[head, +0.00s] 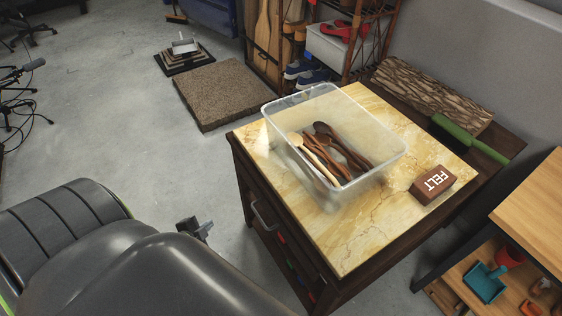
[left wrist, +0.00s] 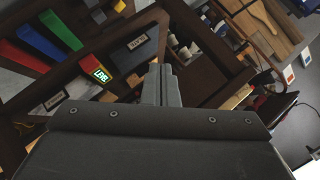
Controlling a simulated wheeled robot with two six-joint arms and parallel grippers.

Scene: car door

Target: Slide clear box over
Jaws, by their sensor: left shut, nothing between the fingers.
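The clear box (head: 372,174) is an open, see-through plastic bin on the marble-look top of a dark wooden cabinet in the head view. Several wooden spoons (head: 335,152) lie inside it. My left gripper (head: 203,226) is beside the cabinet's left side, lower than the top and apart from the box. It is shut and empty; its closed fingers also show in the left wrist view (left wrist: 162,78), in front of dark wooden drawers. The box is not clearly seen in the left wrist view. My right gripper is not in view.
The cabinet top (head: 345,240) has bare room in front of the box. A green rolling-pin-like tool (head: 471,138) and a bark log (head: 432,92) lie behind. A metal handle (head: 262,214) sticks out from the cabinet's left face.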

